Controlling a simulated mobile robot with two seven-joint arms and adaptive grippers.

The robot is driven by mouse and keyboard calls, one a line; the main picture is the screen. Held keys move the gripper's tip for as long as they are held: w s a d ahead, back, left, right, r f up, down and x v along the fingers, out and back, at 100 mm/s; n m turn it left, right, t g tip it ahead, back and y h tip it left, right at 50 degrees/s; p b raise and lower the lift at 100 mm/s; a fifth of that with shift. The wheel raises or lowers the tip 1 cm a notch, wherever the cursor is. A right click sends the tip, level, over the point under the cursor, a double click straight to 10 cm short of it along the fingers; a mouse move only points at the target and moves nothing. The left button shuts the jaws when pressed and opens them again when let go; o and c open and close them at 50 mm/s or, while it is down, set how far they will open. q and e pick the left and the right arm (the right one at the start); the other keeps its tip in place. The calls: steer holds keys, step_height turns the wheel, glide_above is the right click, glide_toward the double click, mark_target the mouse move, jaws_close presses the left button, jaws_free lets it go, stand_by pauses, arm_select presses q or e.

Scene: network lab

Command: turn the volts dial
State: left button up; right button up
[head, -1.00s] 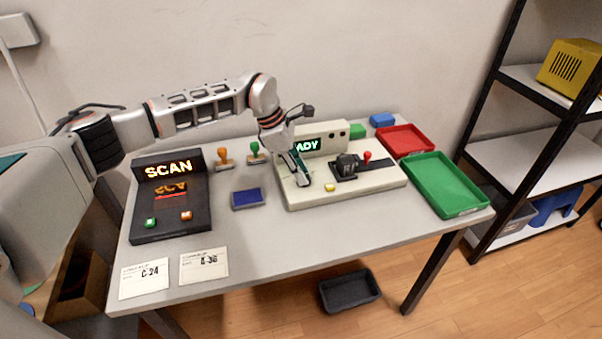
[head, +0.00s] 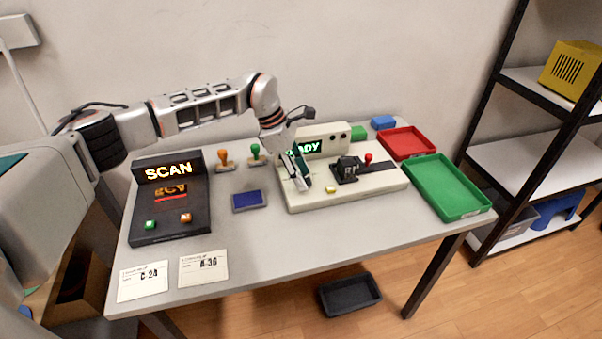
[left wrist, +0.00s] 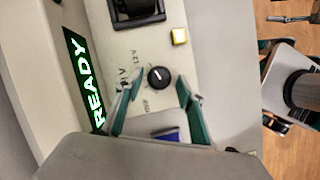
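The volts dial (left wrist: 159,78) is a small round black knob with a white pointer mark, on the beige face of the test unit (head: 372,184). Printed marks around it include 12V; the others are hard to read. My left gripper (left wrist: 157,85) is open, with one teal-lined finger on each side of the dial. I cannot tell whether the fingers touch it. In the head view my left gripper (head: 299,172) points down at the unit's left part and hides the dial. The green READY display (left wrist: 83,78) is lit. My right gripper is not in view.
On the unit, a black socket block (head: 347,167), a red-knobbed lever (head: 368,158) and a yellow button (left wrist: 179,37) sit close to the dial. A blue pad (head: 249,200) and SCAN terminal (head: 168,171) lie left. Red (head: 407,142) and green (head: 448,187) trays lie right.

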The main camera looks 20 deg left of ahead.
arm_select(q)
steer(key=shift+r, duration=0.1)
steer(key=v, duration=1.1)
steer(key=shift+a+r, duration=0.2)
steer(key=shift+r, duration=0.15)
steer(key=shift+s, duration=0.2)
